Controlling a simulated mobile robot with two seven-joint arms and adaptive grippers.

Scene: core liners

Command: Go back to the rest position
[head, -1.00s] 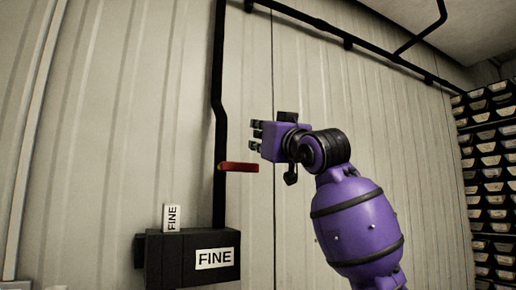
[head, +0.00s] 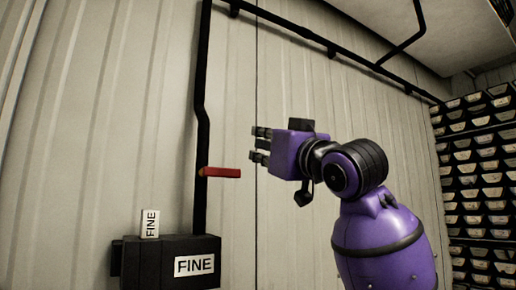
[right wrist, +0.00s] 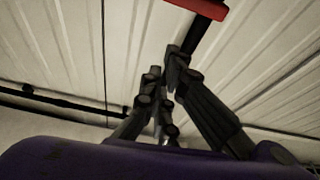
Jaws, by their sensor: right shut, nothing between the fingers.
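My right gripper (head: 261,146) is on my raised purple arm in the head view. Its fingers point left and it is empty. In the right wrist view the dark fingers (right wrist: 165,95) come together with nothing between them. A red lever (head: 220,173) sticks out to the right from the black wall pipe (head: 202,120), to the left of and a little below the gripper, apart from it. The red lever also shows at the top of the right wrist view (right wrist: 205,8). My left gripper is in neither view.
A black box (head: 195,248) labelled FINE stands at the lower left, below the lever. A small white FINE block (head: 150,224) stands upright on it. A dark rack (head: 480,180) of several pale trays is at the right. The pale ribbed wall (head: 300,70) is behind the arm.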

